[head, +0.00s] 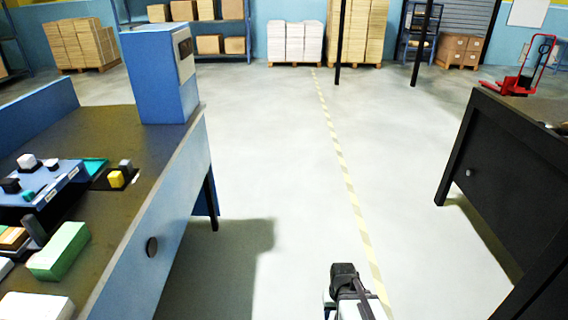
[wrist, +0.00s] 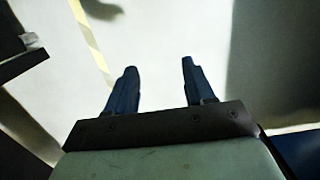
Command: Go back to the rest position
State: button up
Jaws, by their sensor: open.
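My gripper (wrist: 158,78) shows in the wrist view with its two dark fingers spread apart. It is open, with nothing between the fingers. Pale floor and a yellow striped line lie beyond it. In the head view the dark end of my arm (head: 345,280) shows at the bottom, right of centre, over open floor beside the striped line. The fingers cannot be made out there.
A dark table (head: 515,135) stands right. Clear floor (head: 285,150) lies between. Shelves and pallets stand far back.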

jog(key=s+f+g, duration=0.3)
jog(key=s+f, duration=0.5)
jog(key=s, duration=0.5)
jog(key=s+f+g, duration=0.2)
jog(key=s+f, duration=0.6)
jog(key=s, duration=0.5)
jog(key=shift+s+f+g, duration=0.2)
jog(key=shift+f+g, duration=0.05)
jog(key=shift+g, duration=0.15)
dwell(0.4)
